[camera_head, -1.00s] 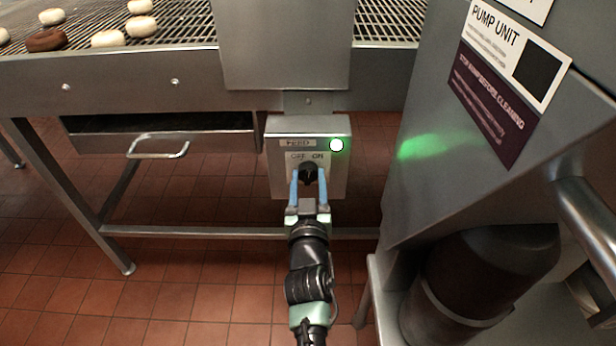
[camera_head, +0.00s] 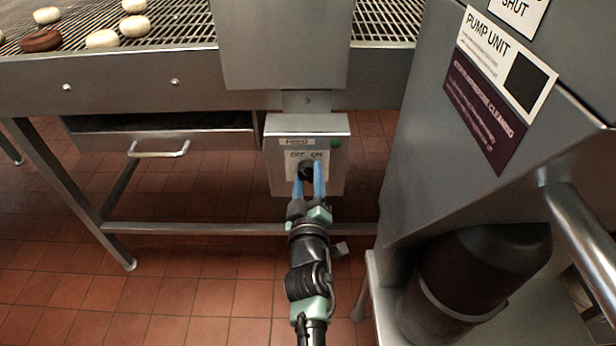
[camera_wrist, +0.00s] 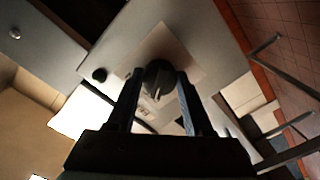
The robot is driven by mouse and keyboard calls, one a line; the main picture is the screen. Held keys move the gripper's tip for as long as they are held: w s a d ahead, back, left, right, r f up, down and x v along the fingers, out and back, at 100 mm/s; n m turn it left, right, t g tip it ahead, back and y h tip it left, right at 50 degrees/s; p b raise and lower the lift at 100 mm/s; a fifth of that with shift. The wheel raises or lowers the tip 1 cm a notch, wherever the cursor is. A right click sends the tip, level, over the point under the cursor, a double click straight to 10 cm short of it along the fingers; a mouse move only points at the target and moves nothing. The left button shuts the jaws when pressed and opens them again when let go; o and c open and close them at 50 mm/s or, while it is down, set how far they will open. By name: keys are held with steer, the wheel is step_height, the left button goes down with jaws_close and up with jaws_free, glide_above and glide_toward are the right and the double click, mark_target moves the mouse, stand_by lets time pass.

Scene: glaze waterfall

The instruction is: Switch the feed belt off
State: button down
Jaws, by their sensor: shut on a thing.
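The FEED switch box (camera_head: 280,180), grey metal with OFF and ON marks, hangs under the conveyor in the head view. Its round black knob (camera_head: 307,172) sits below the marks, partly hidden by my fingers. The indicator lamp (camera_head: 335,143) at the box's upper right is dark green and unlit. My gripper (camera_head: 309,184), with blue fingers, is shut on the knob and is rolled over. In the wrist view the knob (camera_wrist: 158,76) sits between the two fingertips of my gripper (camera_wrist: 160,84), and the box face looks tilted.
The feed belt (camera_head: 180,22) carries several pale rings and a brown one. A drawer with a handle (camera_head: 160,149) is left of the box. The pump unit (camera_head: 440,150) stands close on the right, with a pipe rail (camera_head: 580,240). Open tiled floor lies at lower left.

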stand_by(0.4)
steer(key=shift+c, duration=1.5)
jaws_free()
steer(key=s+p, duration=0.5)
steer(key=s, duration=0.8)
